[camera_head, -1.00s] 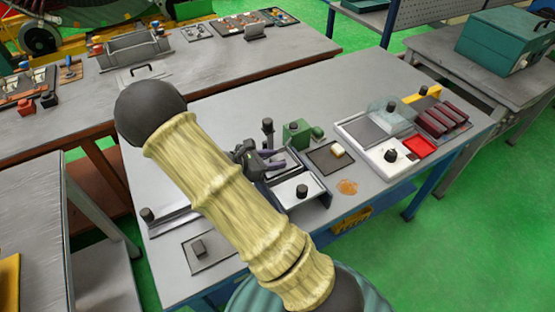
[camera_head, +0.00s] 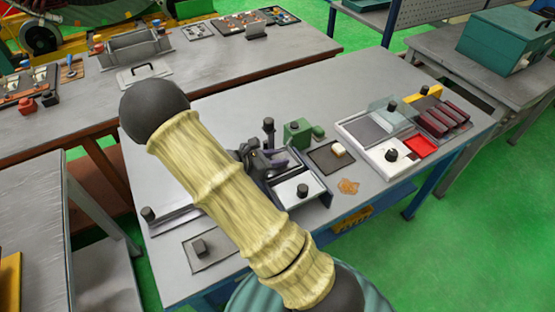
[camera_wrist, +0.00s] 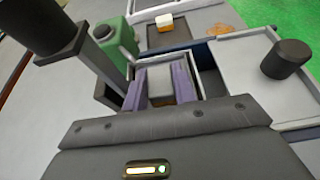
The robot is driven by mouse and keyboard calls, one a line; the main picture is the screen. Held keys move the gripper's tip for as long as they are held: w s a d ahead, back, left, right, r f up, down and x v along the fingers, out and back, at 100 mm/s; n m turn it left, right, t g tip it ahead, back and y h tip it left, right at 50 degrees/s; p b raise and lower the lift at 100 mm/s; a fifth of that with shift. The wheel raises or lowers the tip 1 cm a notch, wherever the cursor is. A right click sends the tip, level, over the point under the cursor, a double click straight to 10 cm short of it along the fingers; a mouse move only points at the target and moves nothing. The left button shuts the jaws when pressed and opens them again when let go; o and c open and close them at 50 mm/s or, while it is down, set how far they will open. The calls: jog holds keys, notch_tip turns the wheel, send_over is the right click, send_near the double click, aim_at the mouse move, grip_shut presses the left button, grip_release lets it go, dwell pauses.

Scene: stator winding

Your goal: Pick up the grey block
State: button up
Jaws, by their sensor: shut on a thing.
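A grey block (camera_wrist: 158,78) is between the two purple fingers of my gripper (camera_wrist: 160,90) in the wrist view. The fingers press on it from both sides. The block's top looks paler than its near face. Around it is an open-topped compartment with a pale rim (camera_wrist: 211,83), and its lower part is hidden. I cannot tell whether the block is clear of the compartment floor. In the head view my gripper (camera_head: 272,161) is over the middle of the workbench, and my arm covers much of that area. The block is not clearly visible there.
A white tray with a black knob (camera_head: 297,189) is beside my gripper. A green block (camera_head: 298,131) and a black post (camera_head: 268,131) stand close behind. A dark plate holds a cream block (camera_head: 338,149). The back of the workbench (camera_head: 330,90) is clear.

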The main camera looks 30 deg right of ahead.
aim_at(277, 158)
jog(key=shift+r, duration=0.15)
notch_tip(277, 158, up, 18)
dwell(0.4)
dwell(0.5)
